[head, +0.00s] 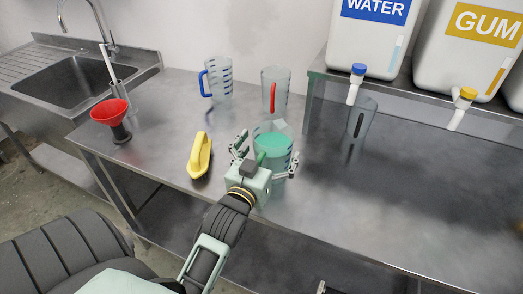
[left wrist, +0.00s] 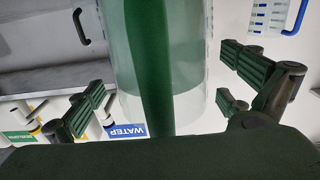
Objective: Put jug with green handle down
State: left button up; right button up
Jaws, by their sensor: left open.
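The jug with green handle (head: 273,146) is a clear jug with greenish liquid, standing upright on the steel table in the head view. Its green handle (left wrist: 150,65) fills the middle of the left wrist view, with the clear jug wall behind it. My left gripper (head: 265,160) is open, with its fingers spread on either side of the jug's handle side. In the left wrist view the fingers stand apart from the handle. The jug's base is partly hidden by my gripper. My right gripper is not clearly visible.
A blue-handled jug (head: 217,78), a red-handled jug (head: 275,92) and a dark-handled jug (head: 358,122) stand around it. A yellow object (head: 200,155) lies to the left. A red funnel (head: 109,112) is near the sink (head: 80,80). WATER (head: 372,38) and GUM (head: 465,45) containers sit on a shelf.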

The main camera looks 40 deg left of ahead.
pick_arm(q)
jog(key=b+v, duration=0.1)
jog(key=v, duration=1)
jog(key=shift+s+b, duration=0.25)
jog(key=shift+b, duration=0.15)
jog(key=shift+f, duration=0.1)
